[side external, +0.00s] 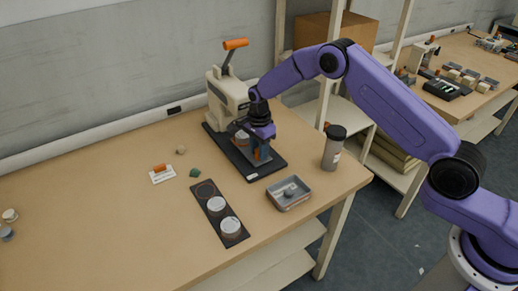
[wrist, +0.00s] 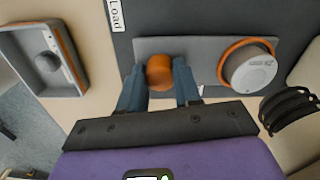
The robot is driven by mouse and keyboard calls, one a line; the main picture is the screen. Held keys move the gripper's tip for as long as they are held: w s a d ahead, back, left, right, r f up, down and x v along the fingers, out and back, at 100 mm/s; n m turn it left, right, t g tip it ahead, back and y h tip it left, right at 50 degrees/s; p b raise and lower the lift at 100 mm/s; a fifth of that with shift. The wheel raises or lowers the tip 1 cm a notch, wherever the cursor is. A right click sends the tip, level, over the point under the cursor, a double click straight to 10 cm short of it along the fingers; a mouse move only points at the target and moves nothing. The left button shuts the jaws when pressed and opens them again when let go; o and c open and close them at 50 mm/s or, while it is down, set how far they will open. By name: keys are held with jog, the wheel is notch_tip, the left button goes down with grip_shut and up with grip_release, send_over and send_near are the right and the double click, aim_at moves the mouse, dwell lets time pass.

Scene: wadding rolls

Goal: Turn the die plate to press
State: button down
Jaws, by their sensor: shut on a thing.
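The press (side external: 222,95), cream with an orange-tipped lever (side external: 235,44) tilted up, stands on a dark base (side external: 225,150) at the back of the table. The grey die plate (wrist: 208,58) lies on this base. An orange knob (wrist: 160,72) is at one end, and a white round piece (wrist: 252,72) sits in an orange ring at the other. My gripper (wrist: 160,88) is shut on the knob, one finger on each side. In the side view my gripper (side external: 261,150) is low at the plate, partly hiding it. A "Load" label (wrist: 115,14) is on the base.
A metal tray (side external: 289,194) holding a round grey piece stands at the front right. A dark holder (side external: 211,188) carries two white-topped rolls and one empty place. A grey tumbler (side external: 333,147) stands right of the press. The table's left is mostly clear.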

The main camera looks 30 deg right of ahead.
dwell(0.6)
jog(key=c, duration=0.8)
grip_release()
jog(key=shift+r, duration=0.1)
jog(key=shift+r, duration=8.6)
jog(key=shift+s, duration=0.1)
